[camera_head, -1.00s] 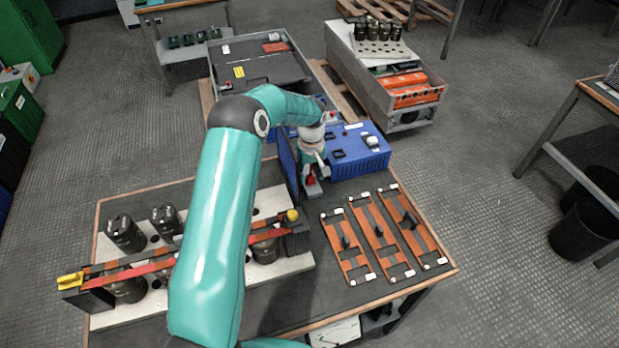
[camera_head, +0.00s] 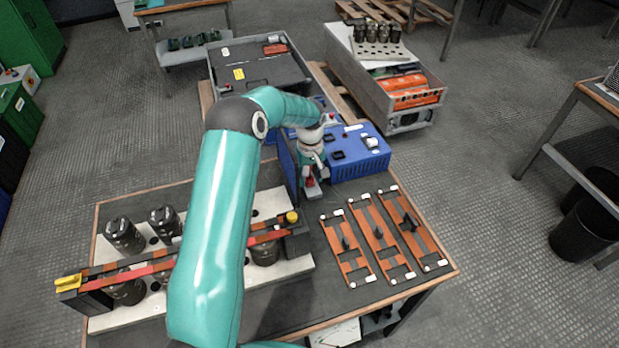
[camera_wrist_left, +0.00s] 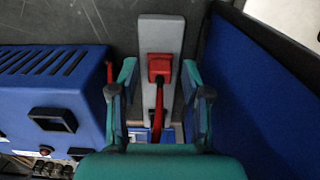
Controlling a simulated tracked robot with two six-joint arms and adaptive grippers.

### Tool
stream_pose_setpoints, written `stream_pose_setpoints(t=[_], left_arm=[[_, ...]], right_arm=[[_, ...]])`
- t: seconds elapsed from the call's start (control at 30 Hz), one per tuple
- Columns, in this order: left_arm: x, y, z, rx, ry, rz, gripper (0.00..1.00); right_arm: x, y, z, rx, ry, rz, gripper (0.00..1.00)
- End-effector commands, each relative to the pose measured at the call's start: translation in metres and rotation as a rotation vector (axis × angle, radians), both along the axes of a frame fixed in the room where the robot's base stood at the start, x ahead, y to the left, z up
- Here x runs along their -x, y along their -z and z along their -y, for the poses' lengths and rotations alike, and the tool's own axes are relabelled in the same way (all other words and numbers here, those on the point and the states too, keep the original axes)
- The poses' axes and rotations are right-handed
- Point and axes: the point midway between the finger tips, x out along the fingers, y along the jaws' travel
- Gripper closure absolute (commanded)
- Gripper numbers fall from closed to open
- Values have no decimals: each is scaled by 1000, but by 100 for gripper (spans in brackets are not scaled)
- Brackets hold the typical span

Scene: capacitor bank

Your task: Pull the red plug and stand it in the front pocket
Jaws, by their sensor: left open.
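The red plug (camera_wrist_left: 159,68) sits on a grey upright strip (camera_wrist_left: 160,32) in the left wrist view, with a red cable running down from it. A little of the red plug shows in the head view (camera_head: 310,181), low beside the blue box. My left gripper (camera_wrist_left: 160,92) is open, its fingers to either side of the strip and cable, apart from the plug. In the head view the left gripper (camera_head: 313,178) is down beside the blue box (camera_head: 362,162). The box has black-rimmed openings (camera_wrist_left: 52,120); I cannot tell which is the front pocket. My right gripper is not in view.
A blue panel (camera_wrist_left: 262,85) stands close to the right of the left gripper. Orange frames (camera_head: 378,238) lie on the table's right. A white board with black capacitors and a red bar (camera_head: 125,277) is at left.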

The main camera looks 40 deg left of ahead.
Motion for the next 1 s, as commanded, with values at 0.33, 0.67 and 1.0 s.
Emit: stream_pose_setpoints(t=[0.33, 0.67, 1.0], left_arm=[[0, 1, 0, 0, -1, 0, 52], [0, 0, 0, 0, -1, 0, 52], [0, 0, -1, -1, -1, 0, 100]], right_arm=[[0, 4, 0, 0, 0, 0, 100], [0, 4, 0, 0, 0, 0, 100], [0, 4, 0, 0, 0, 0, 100]])
